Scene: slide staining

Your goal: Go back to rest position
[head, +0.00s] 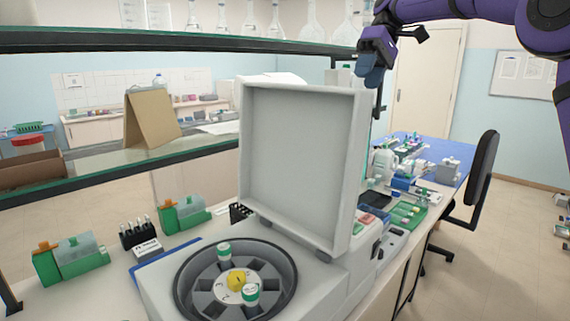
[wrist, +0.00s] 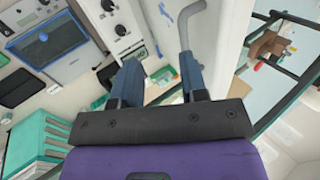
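My gripper (head: 374,78) is raised at the upper right of the head view, beside the top right edge of the upright lid (head: 300,155). In the wrist view my gripper (wrist: 159,75) has its two blue fingers apart, with nothing visible clasped between them. A grey bent rod (wrist: 184,28) shows just beyond the right finger; whether it touches is unclear. The centrifuge (head: 165,300) stands open below, its round rotor (head: 213,295) holding two green-and-white capped tubes (head: 251,292) around a yellow hub (head: 237,280).
Green boxes (head: 72,260) and a black tube rack (head: 138,234) stand left of the centrifuge. A dark-edged shelf (head: 170,40) runs across the top. A black chair (head: 482,180) stands right of the bench, with open floor (head: 500,250) near it.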

